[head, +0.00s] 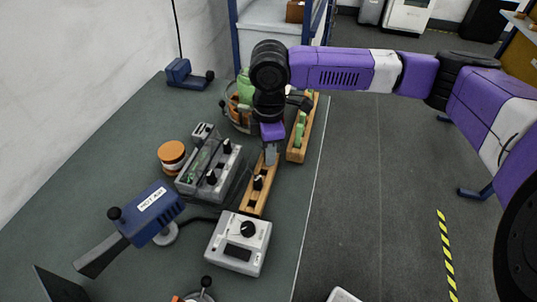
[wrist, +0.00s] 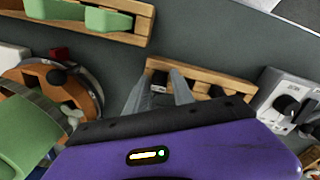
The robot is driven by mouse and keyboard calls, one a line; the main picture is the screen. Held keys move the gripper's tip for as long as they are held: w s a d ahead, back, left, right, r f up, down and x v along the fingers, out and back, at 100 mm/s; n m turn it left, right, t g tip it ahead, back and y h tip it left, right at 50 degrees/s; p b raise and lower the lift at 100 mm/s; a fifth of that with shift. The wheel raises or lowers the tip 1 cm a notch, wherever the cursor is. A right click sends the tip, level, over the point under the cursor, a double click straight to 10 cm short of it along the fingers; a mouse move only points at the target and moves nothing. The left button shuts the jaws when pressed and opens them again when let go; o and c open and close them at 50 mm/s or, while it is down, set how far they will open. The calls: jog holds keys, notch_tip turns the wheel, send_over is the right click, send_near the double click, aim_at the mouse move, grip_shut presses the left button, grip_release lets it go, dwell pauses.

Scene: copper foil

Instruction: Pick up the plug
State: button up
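A narrow wooden rack (head: 249,207) stands on the green bench, and a small black piece (head: 258,183) sits in it. The rack (wrist: 230,84) also shows in the wrist view, with one dark piece (wrist: 160,78) beyond and between my fingers and another (wrist: 216,92) to their right. Either may be the plug; I cannot tell which. My gripper (head: 271,158) points down over the far end of the rack. In the wrist view its two grey fingers (wrist: 159,90) are apart, with nothing clearly held. Whether they touch the dark piece is unclear.
A grey box with a black knob (head: 238,243) stands at the rack's near end. A grey device with knobs (head: 209,167) is to the left. A second wooden rack (head: 311,115) with green pieces lies to the right.

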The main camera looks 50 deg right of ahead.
grip_shut()
jog(key=shift+r, duration=0.1)
